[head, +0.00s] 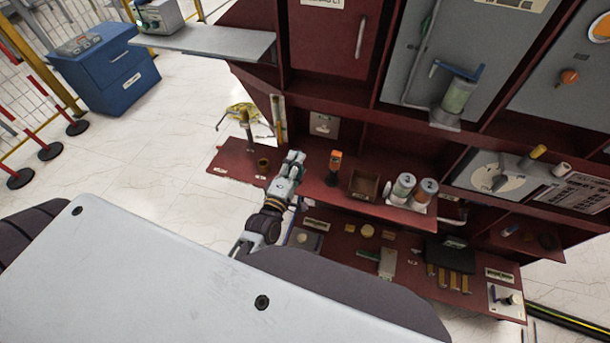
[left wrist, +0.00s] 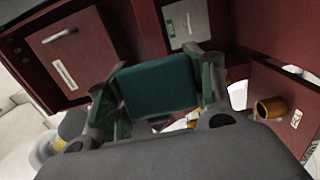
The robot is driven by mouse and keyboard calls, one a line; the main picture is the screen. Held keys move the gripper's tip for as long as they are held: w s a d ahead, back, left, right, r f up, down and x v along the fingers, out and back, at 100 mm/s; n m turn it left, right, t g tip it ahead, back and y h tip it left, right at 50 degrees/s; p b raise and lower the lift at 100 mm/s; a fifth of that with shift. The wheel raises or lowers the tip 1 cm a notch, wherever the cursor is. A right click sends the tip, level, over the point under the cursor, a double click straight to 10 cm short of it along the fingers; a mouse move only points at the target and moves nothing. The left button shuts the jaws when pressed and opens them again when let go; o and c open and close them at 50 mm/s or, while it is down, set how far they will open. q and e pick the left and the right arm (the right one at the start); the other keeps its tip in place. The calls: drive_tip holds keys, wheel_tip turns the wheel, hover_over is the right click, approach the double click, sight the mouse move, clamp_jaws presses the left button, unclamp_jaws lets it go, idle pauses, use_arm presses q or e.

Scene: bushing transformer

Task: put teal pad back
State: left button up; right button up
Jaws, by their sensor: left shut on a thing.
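The teal pad (left wrist: 158,88) is held between the two fingers of my left gripper (left wrist: 158,95), in the middle of the left wrist view. It is a dark teal block with a flat face toward the camera. In the head view my left gripper (head: 291,166) is over the left part of the dark red shelf, and I cannot make out the pad clearly there. I cannot tell from these views whether the pad touches any surface. My right gripper is not in view.
An orange-topped device (head: 334,161), an open brown box (head: 363,184) and two white canisters (head: 403,186) stand on the shelf right of the gripper. A small brown cup (head: 263,165) stands to its left. A lower red shelf (head: 345,240) holds several small parts.

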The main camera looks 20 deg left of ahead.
use_arm(q)
drive_tip(key=shift+d+f, duration=0.15)
drive_tip(key=shift+f, duration=0.1)
wheel_tip(320, 180, down, 3)
drive_tip(key=g+b, duration=0.1)
drive_tip(key=b, duration=0.2)
drive_tip(key=shift+f+b, duration=0.2)
drive_tip(key=shift+b, duration=0.2)
drive_tip(key=shift+n+g, duration=0.3)
drive_tip(key=shift+g, duration=0.1)
drive_tip(key=shift+s+a+f+m+g+h, duration=0.15)
drive_tip(key=shift+m+g+h, duration=0.35)
drive_tip(key=shift+g+h, duration=0.3)
drive_tip(key=shift+f+m+g+h, duration=0.15)
drive_tip(key=shift+m+g+h, duration=0.45)
drive_tip(key=shift+h, duration=0.25)
drive_tip(key=shift+s+a+f+m+g+h, duration=0.15)
drive_tip(key=shift+m+g+h, duration=0.25)
drive_tip(key=shift+g+h, duration=0.45)
drive_tip(key=shift+f+m+g+h, duration=0.1)
drive_tip(key=shift+m+g+h, duration=0.3)
drive_tip(key=shift+g, duration=0.45)
